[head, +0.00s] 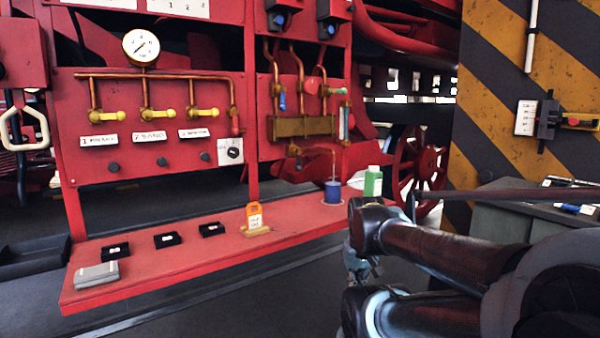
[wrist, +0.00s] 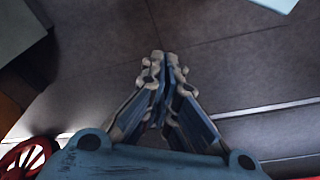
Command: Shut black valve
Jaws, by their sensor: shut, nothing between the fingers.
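My gripper (wrist: 163,68) shows in the wrist view, its fingers together with nothing between them, pointing out over grey floor. In the head view, part of it (head: 358,264) hangs beside the right end of the red shelf, mostly hidden by my arm. I cannot tell for sure which part is the black valve. A black round knob on a white plate (head: 233,152) sits at the lower right of the red panel. Several small black knobs (head: 162,161) are in a row below the labels. My gripper is well apart from all of these.
Yellow-handled valves (head: 155,114) sit on copper pipes under a gauge (head: 141,47). The red shelf (head: 190,262) holds black trays, a grey box, an orange tag stand (head: 254,217), a blue cup (head: 333,192) and a green bottle (head: 373,182). A dark bench (head: 500,199) stands right.

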